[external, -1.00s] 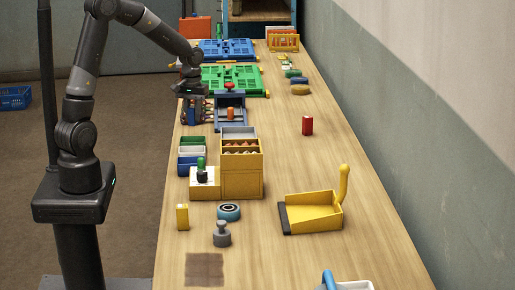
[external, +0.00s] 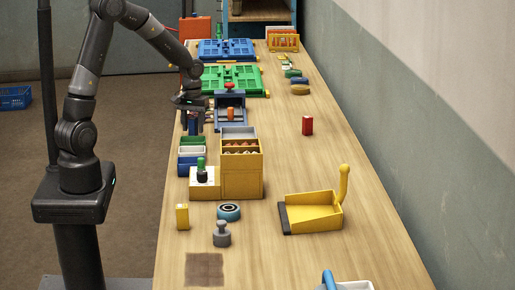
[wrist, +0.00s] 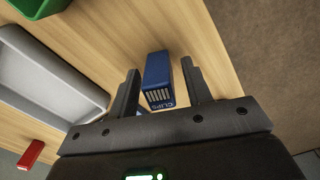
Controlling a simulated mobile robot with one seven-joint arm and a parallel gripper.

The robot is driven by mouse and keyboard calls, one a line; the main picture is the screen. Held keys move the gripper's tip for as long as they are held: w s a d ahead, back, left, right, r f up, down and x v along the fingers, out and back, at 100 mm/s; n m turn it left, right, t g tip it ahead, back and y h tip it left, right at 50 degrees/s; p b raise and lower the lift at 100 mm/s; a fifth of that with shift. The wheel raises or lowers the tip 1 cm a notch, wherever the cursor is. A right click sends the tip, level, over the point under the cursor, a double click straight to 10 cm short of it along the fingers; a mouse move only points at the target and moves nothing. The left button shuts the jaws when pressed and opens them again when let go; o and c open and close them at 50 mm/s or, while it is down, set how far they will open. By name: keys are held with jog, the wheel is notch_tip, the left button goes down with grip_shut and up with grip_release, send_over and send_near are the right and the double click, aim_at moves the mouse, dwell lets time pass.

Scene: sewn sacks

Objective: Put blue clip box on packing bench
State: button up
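The blue clip box (wrist: 157,82), with white CLIPS lettering on one end, is on the wooden surface in the wrist view. My gripper (wrist: 160,67) is open, with one finger on each side of the box and visible gaps between. In the external view my gripper (external: 192,124) is low over the left edge of the long wooden bench (external: 285,160), left of a blue-and-grey stand; the box cannot be made out clearly there. No separate packing bench can be told apart from this long bench.
Near my gripper are the blue-and-grey stand (external: 230,101) and small bins (external: 191,152). Green (external: 232,78) and blue (external: 226,48) crates lie farther back. A yellow bin (external: 241,178) stands nearer. A grey tray (wrist: 52,72) shows in the wrist view. The bench's right half is mostly clear.

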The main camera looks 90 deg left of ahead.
aim_at(193, 118)
notch_tip(193, 118, up, 12)
jog(key=s+d+r+m+t+y, duration=0.1)
jog(key=s+d+r+m, duration=0.2)
jog(key=d, duration=0.5)
jog(key=s+d+r+m+t, duration=0.15)
jog(key=d+r+m, duration=0.25)
jog(key=d, duration=0.5)
jog(key=s+d+m+t+h, duration=0.1)
jog(key=s+d+m+t, duration=0.2)
jog(key=s+d+m, duration=0.3)
jog(key=s+d, duration=0.3)
jog(key=d, duration=0.1)
jog(key=shift+r+m, duration=0.25)
jog(key=shift+m, duration=0.05)
